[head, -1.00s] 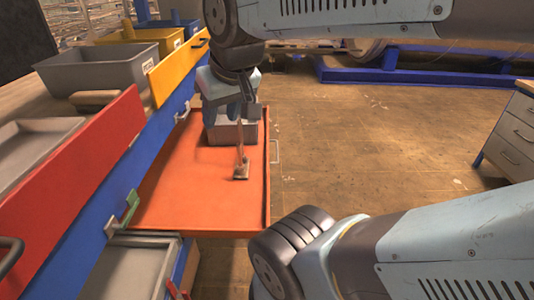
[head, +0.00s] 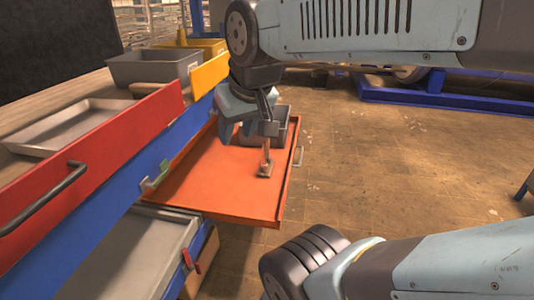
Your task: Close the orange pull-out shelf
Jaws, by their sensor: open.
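The orange pull-out shelf (head: 215,180) stands pulled out to the right from the blue-framed rack in the head view. Its handle (head: 298,156) is on the right-hand front edge. My gripper (head: 247,128) is open above the far part of the shelf, left of the handle and apart from it. It partly hides a grey bin (head: 281,124) on the shelf. A small tool with a thin handle (head: 265,168) rests on the shelf near the front edge. I cannot tell whether the gripper touches anything.
A red drawer front (head: 90,165) with a dark handle and a blue rail (head: 110,205) run along the left. A lower grey drawer (head: 140,250) shows beneath. Grey and yellow bins stand at the back. The floor (head: 400,170) right of the shelf is clear.

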